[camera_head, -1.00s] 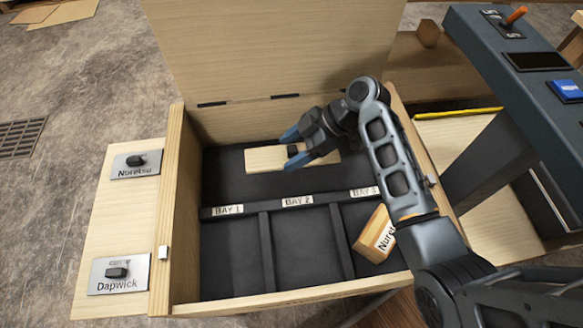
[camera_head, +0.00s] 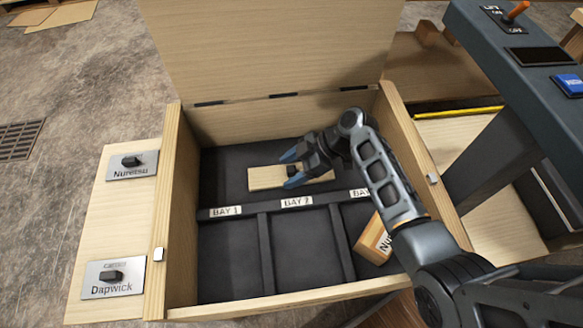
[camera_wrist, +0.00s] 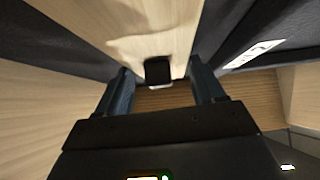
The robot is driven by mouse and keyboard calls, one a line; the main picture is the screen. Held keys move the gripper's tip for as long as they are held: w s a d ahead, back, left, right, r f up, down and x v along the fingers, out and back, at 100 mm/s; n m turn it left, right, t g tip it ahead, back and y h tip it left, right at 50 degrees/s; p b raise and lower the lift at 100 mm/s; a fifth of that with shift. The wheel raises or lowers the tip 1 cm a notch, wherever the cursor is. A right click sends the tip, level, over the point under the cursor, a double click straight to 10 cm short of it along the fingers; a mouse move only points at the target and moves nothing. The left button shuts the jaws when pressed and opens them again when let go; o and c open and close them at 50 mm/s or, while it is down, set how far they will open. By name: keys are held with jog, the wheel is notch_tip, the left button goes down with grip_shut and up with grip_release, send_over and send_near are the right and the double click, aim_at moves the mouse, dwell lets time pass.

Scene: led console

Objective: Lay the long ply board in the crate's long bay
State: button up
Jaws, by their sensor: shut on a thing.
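The long ply board (camera_head: 266,178) is pale wood with a black block on top. It is over the crate's long bay (camera_head: 222,180), the dark undivided strip along the back, roughly parallel to its long sides. I cannot tell whether it touches the floor.
Dividers separate the front bays, labelled BAY 1 (camera_head: 226,211), BAY 2 (camera_head: 297,202) and a third label partly hidden by my arm. A labelled wood block (camera_head: 372,240) sits in the right bay. Nuretsu (camera_head: 132,164) and Dapwick (camera_head: 113,277) plates lie left. A console (camera_head: 530,70) stands right.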

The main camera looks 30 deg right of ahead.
jog(key=o, duration=1.2)
jog(key=shift+f, duration=0.1)
jog(key=shift+r, duration=0.25)
jog(key=p+v, duration=0.1)
jog(key=v, duration=1.1)
jog(key=shift+d+f, duration=0.1)
